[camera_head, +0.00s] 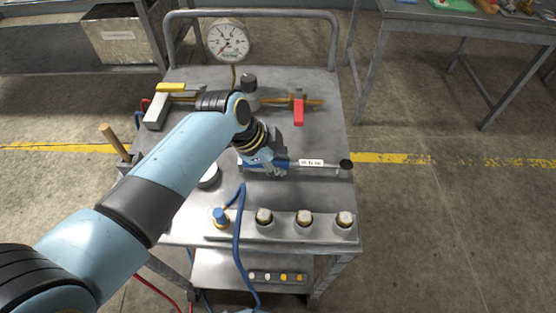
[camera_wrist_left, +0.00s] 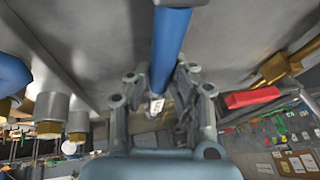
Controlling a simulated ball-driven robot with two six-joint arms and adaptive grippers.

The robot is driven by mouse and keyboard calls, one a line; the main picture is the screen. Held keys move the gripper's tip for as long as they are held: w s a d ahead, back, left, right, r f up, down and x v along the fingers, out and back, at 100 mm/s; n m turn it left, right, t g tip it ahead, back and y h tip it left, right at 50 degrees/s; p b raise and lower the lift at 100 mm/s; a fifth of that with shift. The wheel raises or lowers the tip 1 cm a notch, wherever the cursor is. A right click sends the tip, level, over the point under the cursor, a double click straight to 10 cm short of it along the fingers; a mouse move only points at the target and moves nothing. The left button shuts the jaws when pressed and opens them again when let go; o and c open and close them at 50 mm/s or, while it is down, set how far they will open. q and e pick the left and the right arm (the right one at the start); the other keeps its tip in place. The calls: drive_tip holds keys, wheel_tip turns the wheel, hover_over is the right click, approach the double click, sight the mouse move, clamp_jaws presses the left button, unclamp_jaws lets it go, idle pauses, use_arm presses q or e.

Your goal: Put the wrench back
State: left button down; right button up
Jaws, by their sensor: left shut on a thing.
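In the left wrist view the blue handle (camera_wrist_left: 170,45) runs between the fingers of my left gripper (camera_wrist_left: 160,92), and the white label shows beyond. I cannot tell whether the wrench touches the cart top. My left forearm covers part of the cart. My right gripper is not in view.
A wooden handle (camera_head: 114,140) sticks up at left.

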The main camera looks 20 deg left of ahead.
use_arm(q)
drive_tip(key=shift+f+b, duration=0.4)
drive_tip(key=shift+f, duration=0.2)
drive_tip(key=c, duration=1.1)
unclamp_jaws()
